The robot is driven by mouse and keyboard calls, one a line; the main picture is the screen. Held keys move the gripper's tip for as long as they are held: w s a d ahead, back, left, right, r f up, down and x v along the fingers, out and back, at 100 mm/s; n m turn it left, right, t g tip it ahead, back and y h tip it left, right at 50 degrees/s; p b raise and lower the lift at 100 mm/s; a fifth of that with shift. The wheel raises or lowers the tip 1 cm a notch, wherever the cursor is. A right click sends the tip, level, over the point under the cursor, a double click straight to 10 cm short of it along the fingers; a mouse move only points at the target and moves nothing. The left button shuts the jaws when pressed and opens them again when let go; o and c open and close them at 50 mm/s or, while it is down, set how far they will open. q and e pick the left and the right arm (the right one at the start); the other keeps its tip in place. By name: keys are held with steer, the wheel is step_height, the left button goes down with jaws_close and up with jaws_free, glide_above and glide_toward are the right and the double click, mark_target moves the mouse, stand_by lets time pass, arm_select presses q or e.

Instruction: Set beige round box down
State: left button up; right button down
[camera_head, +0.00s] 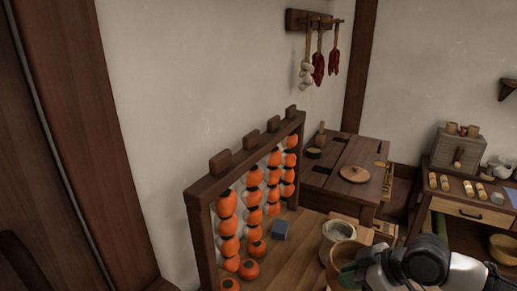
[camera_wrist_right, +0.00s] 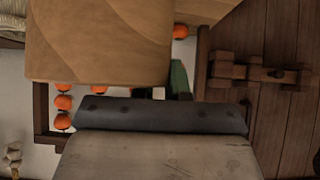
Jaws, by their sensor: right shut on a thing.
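The beige round box (camera_head: 345,254) is held at the bottom of the head view, beside a grey stone-like pot (camera_head: 336,229). My right gripper (camera_head: 350,276) is shut on it, with a dark green finger against its side. In the right wrist view the beige round box (camera_wrist_right: 100,40) fills the upper left, close to the camera, and a green finger of my right gripper (camera_wrist_right: 178,78) shows beside its lower right edge. I cannot tell how far the box is above the wooden table (camera_head: 297,248). My left gripper is not in view.
A wooden rack (camera_head: 198,222) with strings of orange persimmons stands along the table's left side; loose persimmons (camera_head: 249,269) lie below. A blue-grey block (camera_head: 280,229) sits nearby. Bare tabletop shows between block and pot.

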steer(key=a+m+t+h, duration=0.1)
steer(key=m+h, duration=0.1)
steer(key=m, duration=0.1)
steer(key=a+m+t+h, duration=0.1)
steer(key=a+m+h, duration=0.1)
steer(key=m, duration=0.2)
steer(key=a+m+t+h, duration=0.1)
steer(key=m+h, duration=0.2)
steer(key=shift+a+r+m+t, duration=0.2)
steer(key=shift+m+t, duration=0.1)
steer(key=shift+t, duration=0.1)
glide_toward(331, 278)
steer(key=shift+a+f, duration=0.4)
steer(key=shift+a, duration=0.35)
steer(key=shift+w, duration=0.15)
